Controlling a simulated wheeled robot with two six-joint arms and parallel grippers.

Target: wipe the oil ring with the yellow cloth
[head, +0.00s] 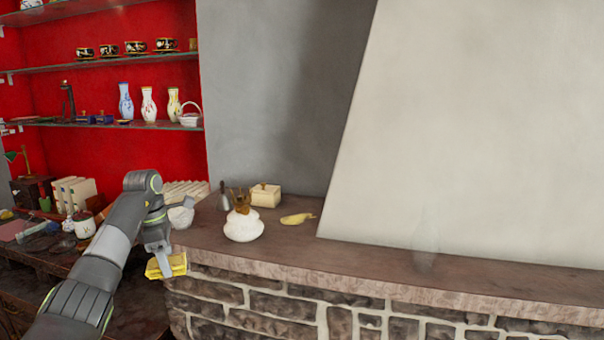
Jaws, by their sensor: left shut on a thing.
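My left gripper (163,250) comes in from the left and points down. It is shut on the yellow cloth (178,264), a folded block-like piece, held beside the left end of the stone ledge (330,253). Part of the cloth is hidden behind the fingers. I cannot make out an oil ring on the ledge or elsewhere. My right gripper is not in view.
A white round pot (243,226), a cream box (265,195), a small grey bell-like object (223,197) and a yellow banana-like object (297,219) stand on the ledge. A faint clear object (426,248) stands further right. A white bowl (181,216) is near my wrist.

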